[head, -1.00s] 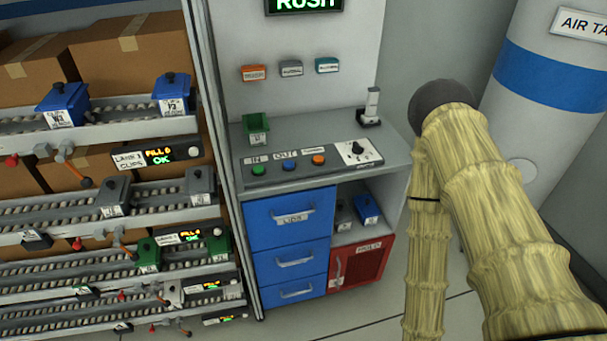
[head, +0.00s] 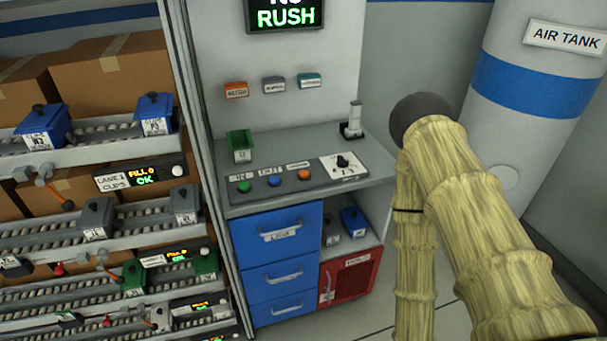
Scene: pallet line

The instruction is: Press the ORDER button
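A grey control panel (head: 325,179) lies on the workbench top. It carries a green button (head: 243,186), a blue button (head: 273,181) and an orange button (head: 304,174), each with a small label behind it. A black knob on a white plate (head: 343,164) is at the panel's right end. The labels are too small to read surely, so I cannot tell which button is ORDER. My arm, in a tan sleeve, is at the right, apart from the panel in the picture. My gripper is out of view.
A green bin (head: 239,146) and a small upright device (head: 352,122) stand on the bench. Blue drawers (head: 279,237) and a red cabinet (head: 350,274) are below. Roller racks (head: 55,240) with bins are left. An air tank (head: 540,90) stands right. A NO RUSH display (head: 285,17) hangs above.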

